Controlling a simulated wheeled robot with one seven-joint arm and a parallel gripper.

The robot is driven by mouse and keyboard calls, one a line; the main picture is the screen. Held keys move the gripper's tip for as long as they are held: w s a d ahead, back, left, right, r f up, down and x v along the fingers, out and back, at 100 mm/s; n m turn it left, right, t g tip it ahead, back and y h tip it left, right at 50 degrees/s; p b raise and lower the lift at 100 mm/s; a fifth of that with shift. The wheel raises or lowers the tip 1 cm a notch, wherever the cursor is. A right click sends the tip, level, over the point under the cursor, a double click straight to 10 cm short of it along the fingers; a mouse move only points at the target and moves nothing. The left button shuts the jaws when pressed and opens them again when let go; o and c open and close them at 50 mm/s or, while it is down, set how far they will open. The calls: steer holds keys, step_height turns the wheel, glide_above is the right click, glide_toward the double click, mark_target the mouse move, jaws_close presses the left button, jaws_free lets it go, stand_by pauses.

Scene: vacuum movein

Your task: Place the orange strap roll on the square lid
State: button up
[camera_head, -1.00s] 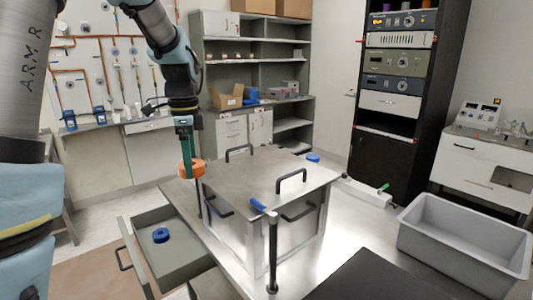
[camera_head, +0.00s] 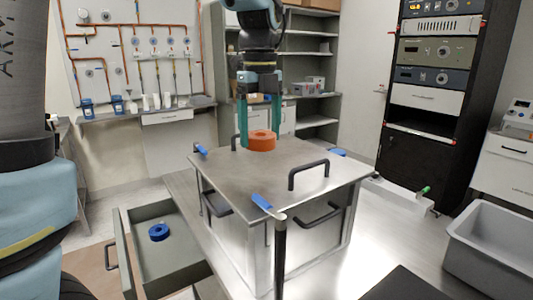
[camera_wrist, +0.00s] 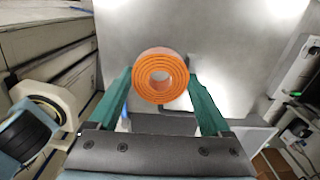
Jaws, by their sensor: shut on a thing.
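The orange strap roll (camera_head: 262,143) is a thick ring, its hole facing up. My gripper (camera_head: 260,130) has a green finger on either side of it and is shut on it. The roll is over the back part of the square metal lid (camera_head: 235,172), at or just above the surface; I cannot tell whether it touches. In the wrist view the roll (camera_wrist: 142,76) sits between my fingertips (camera_wrist: 160,80), in front of the grey lid (camera_wrist: 225,50). The lid covers a square metal box (camera_head: 235,232) and has black handles on top, one partly hidden behind my gripper.
Blue-handled clamps (camera_head: 262,202) stand at the box's edges. An open drawer (camera_head: 180,255) at the left holds a blue roll (camera_head: 159,232). A grey bin (camera_head: 490,250) is at the right. The middle of the lid is clear.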

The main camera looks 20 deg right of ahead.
mark_target(260, 173)
steer(key=shift+f+p, duration=0.5)
steer(key=shift+f, duration=2.6)
steer(key=shift+f, duration=0.1)
steer(key=o, duration=1.3)
step_height(260, 173, up, 12)
steer(key=shift+r+b, duration=0.1)
steer(key=shift+b, duration=0.75)
